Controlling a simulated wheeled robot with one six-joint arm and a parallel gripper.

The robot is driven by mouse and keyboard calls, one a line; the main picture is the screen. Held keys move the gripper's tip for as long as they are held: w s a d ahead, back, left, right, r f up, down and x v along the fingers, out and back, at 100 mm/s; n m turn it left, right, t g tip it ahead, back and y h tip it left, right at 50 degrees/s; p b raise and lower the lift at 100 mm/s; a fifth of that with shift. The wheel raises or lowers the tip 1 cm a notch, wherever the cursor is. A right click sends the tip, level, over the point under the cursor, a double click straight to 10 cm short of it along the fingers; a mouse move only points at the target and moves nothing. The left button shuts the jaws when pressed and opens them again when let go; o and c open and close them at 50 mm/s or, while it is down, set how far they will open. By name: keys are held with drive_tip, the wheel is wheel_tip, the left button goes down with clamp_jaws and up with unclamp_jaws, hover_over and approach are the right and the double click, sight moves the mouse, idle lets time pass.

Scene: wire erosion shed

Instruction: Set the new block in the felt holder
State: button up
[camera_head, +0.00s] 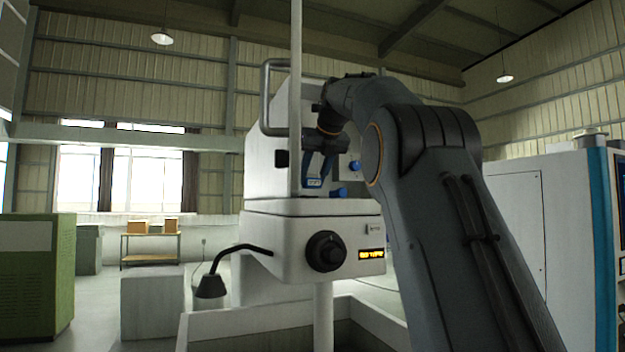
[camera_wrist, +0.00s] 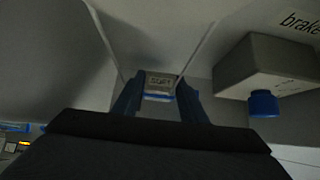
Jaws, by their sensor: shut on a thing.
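My gripper (camera_head: 320,168) is inside the opening of a white machine in the head view, its fingers pointing down. In the wrist view its two blue fingers (camera_wrist: 158,97) are shut on a small block (camera_wrist: 159,82) with a pale, printed face and a blue lower edge. The block is between the fingertips, close to a pale grey surface; I cannot tell whether it touches it. I cannot make out the felt holder in either view.
The white machine (camera_head: 290,225) has a black dial, a lit display and a black lamp (camera_head: 211,286). A grey box marked "brake" (camera_wrist: 248,68) with a blue knob (camera_wrist: 264,103) is right of my fingers. A green cabinet (camera_head: 38,270) stands far left.

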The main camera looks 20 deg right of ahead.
drive_tip(key=shift+f, duration=0.5)
drive_tip(key=shift+f, duration=0.1)
drive_tip(key=shift+f, duration=0.35)
drive_tip(key=shift+f+b, duration=0.1)
drive_tip(key=shift+b, duration=0.2)
drive_tip(key=o, duration=1.1)
drive_tip(key=shift+r, duration=0.25)
drive_tip(key=b+v, duration=0.1)
drive_tip(key=v, duration=1.1)
drive_tip(key=shift+r, duration=0.3)
